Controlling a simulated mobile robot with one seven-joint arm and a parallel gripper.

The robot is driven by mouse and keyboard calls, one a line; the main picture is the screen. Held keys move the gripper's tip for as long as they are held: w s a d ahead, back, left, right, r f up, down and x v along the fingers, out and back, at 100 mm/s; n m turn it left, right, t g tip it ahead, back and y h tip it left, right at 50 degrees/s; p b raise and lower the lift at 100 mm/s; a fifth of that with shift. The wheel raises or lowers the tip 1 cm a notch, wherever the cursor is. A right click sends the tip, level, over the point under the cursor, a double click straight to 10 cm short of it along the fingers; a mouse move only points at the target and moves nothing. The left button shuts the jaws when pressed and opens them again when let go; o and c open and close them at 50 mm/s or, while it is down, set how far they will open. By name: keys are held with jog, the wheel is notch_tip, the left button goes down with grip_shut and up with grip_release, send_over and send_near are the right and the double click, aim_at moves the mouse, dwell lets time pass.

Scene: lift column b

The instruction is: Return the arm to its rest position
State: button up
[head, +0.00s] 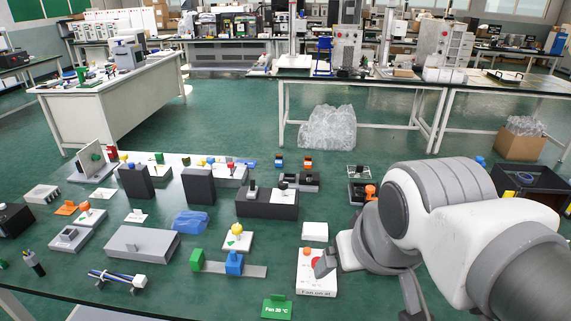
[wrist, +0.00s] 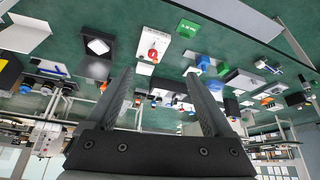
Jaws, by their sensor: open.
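My arm, white and grey, comes in from the right edge of the head view and bends down over the right part of the near green table (head: 200,292). My gripper (head: 367,284) is open, its two dark fingers spread wide, with nothing seen between them. In the wrist view my gripper (wrist: 160,74) is also open and empty. A white box with a red round button, labelled "Fan on at" (head: 316,284), is beside the left finger in the head view. The same box shows beyond the fingers in the wrist view (wrist: 153,45).
Green and blue blocks on a grey bar (head: 253,271), a grey box (head: 142,243) and dark blocks (head: 267,205) crowd the left and middle. A black tray (head: 530,186) lies beyond my arm at right.

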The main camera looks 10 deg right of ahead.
notch_tip(320, 180, up, 9)
jog(key=p, duration=0.9)
jog(key=shift+r, duration=0.1)
jog(key=shift+c, duration=0.3)
jog(key=shift+r+p, duration=0.2)
jog(key=shift+p, duration=0.1)
jog(key=shift+c, duration=1.2)
jog(key=shift+f, duration=0.1)
jog(key=shift+c, duration=1.2)
jog(key=shift+a+f, duration=0.1)
jog(key=shift+a, duration=0.05)
jog(key=shift+c, duration=0.2)
